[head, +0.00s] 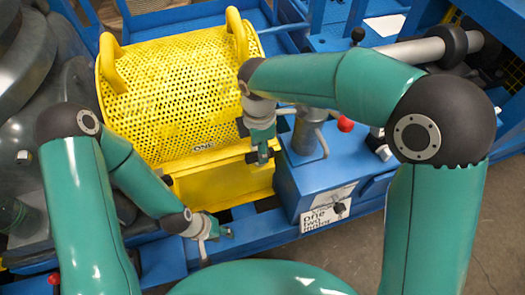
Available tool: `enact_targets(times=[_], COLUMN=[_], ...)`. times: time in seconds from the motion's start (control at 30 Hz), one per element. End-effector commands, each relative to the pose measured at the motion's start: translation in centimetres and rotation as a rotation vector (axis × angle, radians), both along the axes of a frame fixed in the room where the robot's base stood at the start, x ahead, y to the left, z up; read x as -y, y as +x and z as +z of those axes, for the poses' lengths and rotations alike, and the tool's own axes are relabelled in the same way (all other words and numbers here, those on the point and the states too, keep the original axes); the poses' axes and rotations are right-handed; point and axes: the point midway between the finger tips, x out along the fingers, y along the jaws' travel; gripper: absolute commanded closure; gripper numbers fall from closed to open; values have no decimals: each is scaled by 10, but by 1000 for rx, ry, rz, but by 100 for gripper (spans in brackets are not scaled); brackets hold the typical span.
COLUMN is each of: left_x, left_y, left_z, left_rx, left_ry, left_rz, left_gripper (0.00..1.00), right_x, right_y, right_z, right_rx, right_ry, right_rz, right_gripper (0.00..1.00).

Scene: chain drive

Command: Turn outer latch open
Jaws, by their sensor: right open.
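A yellow perforated guard (180,80) with a label reading ONE stands on a yellow base (225,184). My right gripper (263,157) is open, pointing down at the front right of the guard's lower edge. I cannot tell whether it touches the guard. A small dark part (167,180), perhaps a latch, shows at the guard's front left, beside my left forearm. No latch can be made out clearly; the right gripper may hide one. My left gripper (222,234) is low in front of the yellow base, near the blue frame; its fingers are too small to read.
A blue box (290,190) with a red knob (345,124) and a dark switch (340,208) stands right of the guard. Two yellow handles (112,62) rise from the guard. Grey machinery (35,80) is at the left. Floor (340,255) is clear at the front right.

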Motion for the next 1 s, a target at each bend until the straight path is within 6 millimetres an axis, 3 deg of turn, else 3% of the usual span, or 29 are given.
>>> enact_targets(times=[0.2, 0.53, 0.8, 1.0], left_x=[0, 0, 0, 0], left_y=[0, 0, 0, 0], left_z=[-1, -1, -1, -1], left_rx=[0, 0, 0, 0], left_ry=[0, 0, 0, 0], left_rz=[0, 0, 0, 0], left_gripper=[60, 60, 60, 60], right_x=[0, 0, 0, 5], right_y=[0, 0, 1, 1], right_z=[-21, -24, -23, -23], right_rx=[-1, 1, 2, 4], right_ry=[-1, 0, 1, 1], right_rz=[1, 0, 0, -5], right_gripper=[56, 56, 100, 100])
